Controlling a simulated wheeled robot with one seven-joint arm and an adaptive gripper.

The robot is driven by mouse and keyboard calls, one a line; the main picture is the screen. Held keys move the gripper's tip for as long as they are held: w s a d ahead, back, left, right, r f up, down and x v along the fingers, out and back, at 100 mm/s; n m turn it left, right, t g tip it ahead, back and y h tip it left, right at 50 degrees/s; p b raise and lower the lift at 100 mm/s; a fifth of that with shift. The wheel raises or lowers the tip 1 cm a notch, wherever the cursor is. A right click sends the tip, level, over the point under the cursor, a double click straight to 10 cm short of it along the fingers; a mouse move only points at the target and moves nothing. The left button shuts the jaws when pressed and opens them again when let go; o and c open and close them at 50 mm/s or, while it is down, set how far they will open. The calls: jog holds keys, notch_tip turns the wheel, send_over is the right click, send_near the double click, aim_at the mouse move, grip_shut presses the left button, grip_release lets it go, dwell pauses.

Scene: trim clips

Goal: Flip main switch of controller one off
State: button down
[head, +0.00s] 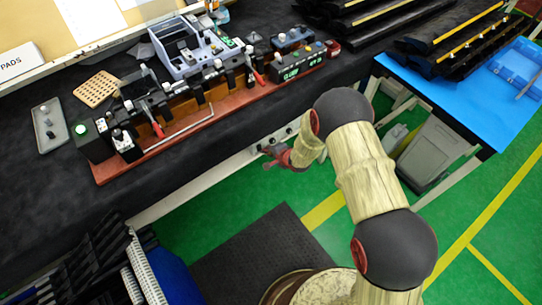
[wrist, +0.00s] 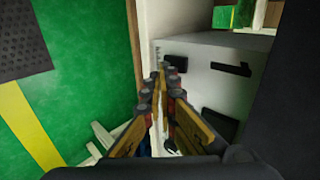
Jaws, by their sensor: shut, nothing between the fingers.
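My gripper (head: 273,158) is low in front of the bench's front edge, at the end of my arm. In the wrist view my gripper (wrist: 160,72) has its fingers together with nothing between them. Beyond and right of the fingers is a pale panel (wrist: 200,85) with several black rectangular parts. In the head view a light rail (head: 235,165) under the bench edge carries small dark round parts (head: 278,140) close to my gripper. A dark box with green displays (head: 300,66) stands on the bench. I cannot tell which thing is controller one, and no main switch is clearly recognisable.
A red-brown fixture base (head: 108,172) with clamps and red-handled levers lies on the black bench top (head: 60,205). A grey tray (head: 48,138) is at left. A blue-topped table (head: 440,104) and a grey bin (head: 432,155) stand at right.

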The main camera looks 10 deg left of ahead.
jog(key=shift+w+a, duration=0.1)
dwell(0.3)
jog(key=shift+w+a+f+t+y+b, duration=0.25)
jog(key=shift+t+y+b, duration=0.35)
jog(key=shift+y+b, duration=0.35)
jog(key=shift+r, duration=0.15)
jog(key=shift+r+p, duration=0.55)
jog(key=shift+r, duration=0.1)
jog(key=shift+s+d, duration=0.1)
jog(key=shift+s, duration=0.05)
